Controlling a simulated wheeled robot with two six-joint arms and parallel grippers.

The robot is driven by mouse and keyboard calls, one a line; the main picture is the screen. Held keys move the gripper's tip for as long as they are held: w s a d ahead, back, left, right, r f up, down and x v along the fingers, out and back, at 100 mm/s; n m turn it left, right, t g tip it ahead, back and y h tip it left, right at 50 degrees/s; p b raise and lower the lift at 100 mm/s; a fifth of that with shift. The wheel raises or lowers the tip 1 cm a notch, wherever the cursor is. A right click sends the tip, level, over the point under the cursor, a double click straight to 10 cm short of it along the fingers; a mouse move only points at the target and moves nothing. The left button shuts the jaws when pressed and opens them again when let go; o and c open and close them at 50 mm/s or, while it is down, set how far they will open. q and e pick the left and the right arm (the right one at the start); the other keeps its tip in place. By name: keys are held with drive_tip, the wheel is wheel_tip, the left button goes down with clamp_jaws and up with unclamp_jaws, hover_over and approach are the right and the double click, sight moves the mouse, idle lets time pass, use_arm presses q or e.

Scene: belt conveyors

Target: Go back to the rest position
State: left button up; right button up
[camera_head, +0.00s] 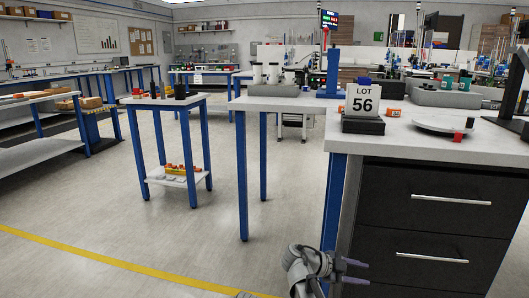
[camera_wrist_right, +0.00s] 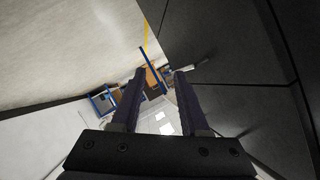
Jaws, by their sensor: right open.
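My right gripper (camera_head: 354,272) shows at the bottom of the head view, low in front of the black drawer cabinet. Its two dark fingers point right and stand apart. In the right wrist view the same gripper (camera_wrist_right: 158,74) is open, with nothing between the fingers. The dark drawer fronts (camera_wrist_right: 235,75) fill the right side of that view, close to the fingers. My left gripper does not show in the head view.
A white worktop (camera_head: 450,148) stands over black drawers (camera_head: 430,205) with metal handles. On it are a "LOT 56" sign (camera_head: 362,105) and a round white plate (camera_head: 440,124). A small blue-legged table (camera_head: 165,101) stands left. Grey floor (camera_head: 110,215) with a yellow line is clear.

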drive_tip(key=s+a+f+n+g+y+p, duration=0.15)
drive_tip(key=s+a+n+y+p, duration=0.35)
drive_tip(key=s+a+n, duration=0.7)
drive_tip(key=s+a+f+n+y+p, duration=0.35)
drive_tip(key=s+a+n+y, duration=0.5)
drive_tip(key=n, duration=0.75)
wheel_tip(320, 180, up, 39)
drive_tip(key=w+a+h+p, duration=0.1)
drive_tip(key=w+p, duration=0.1)
drive_tip(key=p, duration=3.6)
drive_tip(key=shift+w+a+f, duration=0.15)
drive_tip(key=shift+a+f, duration=0.05)
